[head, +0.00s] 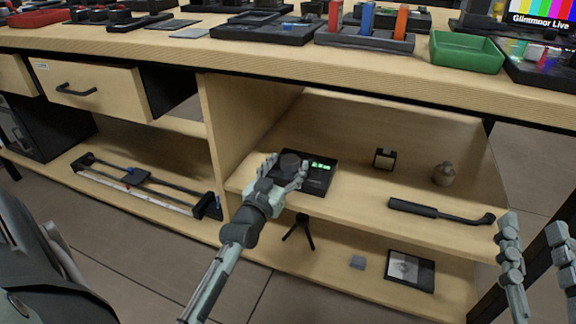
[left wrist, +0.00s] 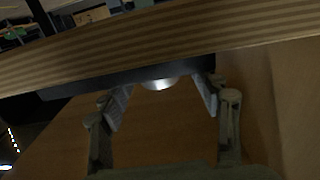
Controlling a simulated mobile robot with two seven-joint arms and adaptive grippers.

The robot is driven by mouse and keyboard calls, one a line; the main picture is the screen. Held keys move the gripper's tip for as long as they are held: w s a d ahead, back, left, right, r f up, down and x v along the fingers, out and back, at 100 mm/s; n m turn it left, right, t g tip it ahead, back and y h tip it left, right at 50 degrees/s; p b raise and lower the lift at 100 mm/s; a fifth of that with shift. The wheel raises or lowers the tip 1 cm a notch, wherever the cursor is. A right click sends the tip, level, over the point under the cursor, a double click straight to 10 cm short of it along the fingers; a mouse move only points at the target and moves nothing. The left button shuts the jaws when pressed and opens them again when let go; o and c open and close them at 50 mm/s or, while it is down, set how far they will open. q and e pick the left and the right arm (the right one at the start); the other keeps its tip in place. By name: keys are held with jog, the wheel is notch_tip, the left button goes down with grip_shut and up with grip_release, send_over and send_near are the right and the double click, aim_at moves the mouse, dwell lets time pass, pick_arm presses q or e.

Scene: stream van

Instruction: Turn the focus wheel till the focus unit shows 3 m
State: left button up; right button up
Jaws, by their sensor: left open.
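The focus unit (head: 319,184) is a black box with a small lit green display (head: 321,166), on the middle shelf under the bench. Its digits are too small to read. The dark round focus wheel (head: 290,160) is at its left side. My left gripper (head: 286,170) is open at the wheel, with one finger on each side in the head view; contact cannot be told. In the left wrist view, the open left fingers (left wrist: 160,98) stand either side of a pale rounded shape that I cannot identify for sure. My right gripper (head: 534,238) is open and empty at the far right.
The bench top (head: 300,58) overhangs the shelf, and an upright wooden panel (head: 228,130) stands left of the unit.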

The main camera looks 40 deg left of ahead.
pick_arm(q)
jog(key=shift+w, duration=0.35)
pick_arm(e)
jog(key=shift+s+r, duration=0.1)
jog(key=shift+r, duration=0.15)
pick_arm(q)
jog(key=c, duration=1.2)
jog(key=shift+o, duration=0.2)
jog(key=shift+a+m+h, duration=0.15)
jog(key=shift+m+h, duration=0.15)
jog(key=shift+m, duration=0.1)
jog(key=shift+m+h+b, duration=0.3)
jog(key=shift+m+h, duration=0.1)
jog(key=shift+h, duration=0.3)
jog(key=shift+m+h, duration=0.3)
jog(key=shift+h, duration=0.3)
pick_arm(e)
jog(key=shift+s+r+t+y, duration=0.2)
jog(key=shift+r+t, duration=0.25)
jog(key=shift+r, duration=0.15)
jog(key=shift+s+r+t+y, duration=0.2)
jog(key=shift+r+t, duration=0.25)
jog(key=shift+r, duration=0.15)
pick_arm(q)
jog(key=o, duration=1.2)
jog(key=shift+c, duration=0.2)
